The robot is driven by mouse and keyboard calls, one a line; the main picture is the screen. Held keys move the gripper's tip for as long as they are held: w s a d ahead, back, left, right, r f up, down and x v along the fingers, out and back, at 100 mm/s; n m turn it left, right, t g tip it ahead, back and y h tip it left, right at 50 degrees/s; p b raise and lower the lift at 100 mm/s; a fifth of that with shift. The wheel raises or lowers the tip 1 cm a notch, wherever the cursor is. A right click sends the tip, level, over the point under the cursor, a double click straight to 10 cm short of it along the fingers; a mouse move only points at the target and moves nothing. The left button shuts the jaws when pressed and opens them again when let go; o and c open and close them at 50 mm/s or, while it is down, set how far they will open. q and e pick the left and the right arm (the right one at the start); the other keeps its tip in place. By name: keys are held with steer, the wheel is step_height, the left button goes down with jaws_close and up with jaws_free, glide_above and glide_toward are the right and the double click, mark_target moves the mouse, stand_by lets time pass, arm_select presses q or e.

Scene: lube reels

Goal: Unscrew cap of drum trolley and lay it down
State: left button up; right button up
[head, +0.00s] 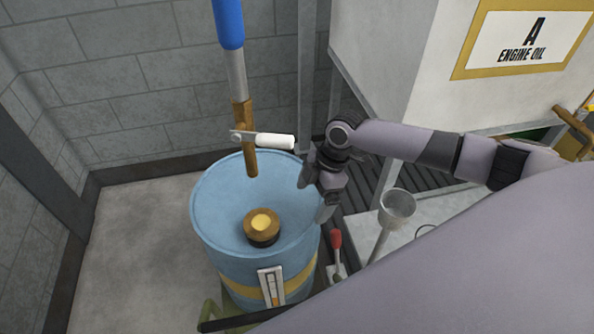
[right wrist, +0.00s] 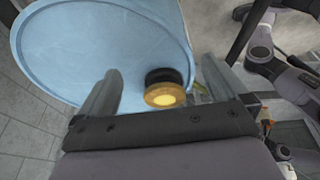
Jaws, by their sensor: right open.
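The cap (head: 262,226) is a round brass-coloured piece with a dark lower band and a bright yellow centre. It sits on the top of the blue drum (head: 216,208). My right gripper (head: 315,205) is at the drum's right rim, to the right of the cap and apart from it. In the right wrist view the cap (right wrist: 164,90) shows between the two spread fingers of my right gripper (right wrist: 158,90), with the drum top (right wrist: 110,45) beyond. The gripper is open and holds nothing.
A vertical pipe with a blue sleeve (head: 229,22) and white handle (head: 275,141) hangs above the drum's back. A funnel (head: 397,206) and red-handled lever (head: 336,240) stand at right. The engine oil tank (head: 400,70) is behind. Floor left of the drum is clear.

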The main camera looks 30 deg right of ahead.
steer(key=w+d+r, duration=0.1)
steer(key=w, duration=0.1)
steer(key=p, duration=0.2)
glide_above(262, 222)
steer(key=d, duration=0.2)
steer(key=shift+d+r, duration=0.15)
steer(key=shift+r, duration=0.1)
steer(key=x, duration=0.4)
steer(key=shift+s+a+f, duration=0.1)
steer(key=shift+a+f, duration=0.1)
steer(key=shift+a, duration=0.15)
arm_select(q)
steer(key=shift+w+r+b, duration=0.2)
steer(key=shift+r+b, duration=0.1)
steer(key=shift+r, duration=0.35)
arm_select(e)
steer(key=shift+a+f, duration=0.1)
steer(key=shift+f, duration=0.35)
steer(key=c, duration=0.8)
steer(key=shift+f+n+g+b, duration=0.2)
steer(key=shift+n+g+b, duration=0.2)
steer(key=shift+n+b, duration=0.5)
steer(key=n+b, duration=0.2)
steer(key=shift+n+g, duration=0.3)
arm_select(q)
steer(key=shift+f, duration=2.1)
arm_select(e)
steer(key=shift+r+n+h, duration=0.15)
steer(key=shift+n+h, duration=0.15)
steer(key=shift+n, duration=0.3)
